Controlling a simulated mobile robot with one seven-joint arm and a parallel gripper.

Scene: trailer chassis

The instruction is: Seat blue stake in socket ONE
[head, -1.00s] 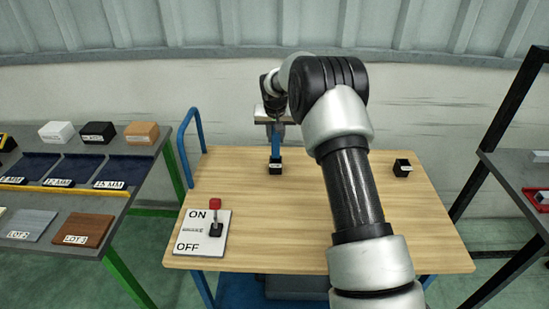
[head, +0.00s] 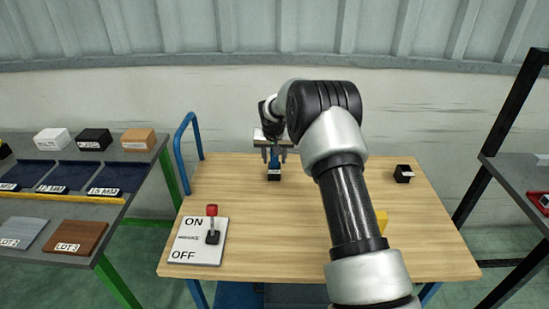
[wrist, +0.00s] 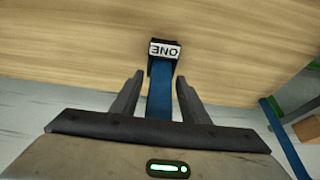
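The blue stake (head: 275,161) stands upright at the black socket block (head: 274,175) on the wooden table. In the wrist view that block (wrist: 163,52) bears the label ONE, and the blue stake (wrist: 160,95) meets it. How deep the stake sits is hidden. My gripper (head: 274,154) is around the upper part of the stake, pointing down. In the wrist view my gripper's (wrist: 159,83) fingers stand apart on both sides of the stake, with a gap at each side.
A second black block (head: 403,173) stands at the table's right. An ON/OFF panel (head: 185,252) with a red-knobbed lever (head: 212,225) lies at front left. A yellow piece (head: 382,220) shows partly behind my arm. Shelves flank the table (head: 300,262).

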